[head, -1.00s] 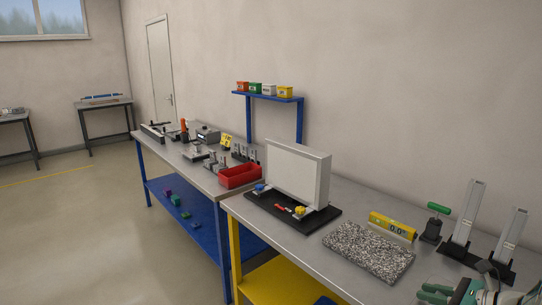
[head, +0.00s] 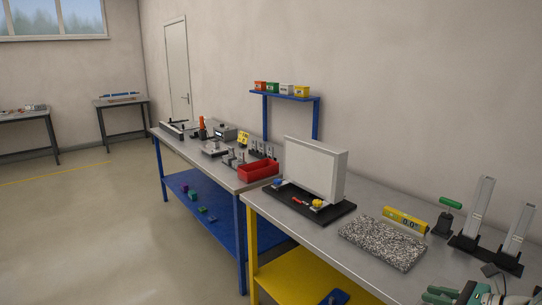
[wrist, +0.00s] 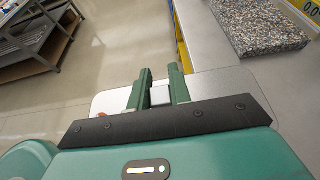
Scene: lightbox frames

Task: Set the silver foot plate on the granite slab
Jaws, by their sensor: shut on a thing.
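The granite slab (head: 383,243), speckled grey, lies flat on the right-hand metal bench. It also shows at the top right of the wrist view (wrist: 258,24). My gripper (wrist: 161,84), with green fingers, is shut on a pale block between its fingertips. That block appears to belong to the silver foot plate (wrist: 215,87), a flat light plate stretching to both sides of the fingers. A small red bit shows at its left. In the wrist view the plate is apart from the slab, below and left of it. In the head view my gripper is at the bottom right edge, partly cut off.
A yellow level (head: 405,219) stands just behind the slab. A white panel (head: 315,170) on a black base is left of it. A green-handled tool (head: 447,216) and upright silver posts (head: 478,208) stand right. Bare bench lies in front of the slab.

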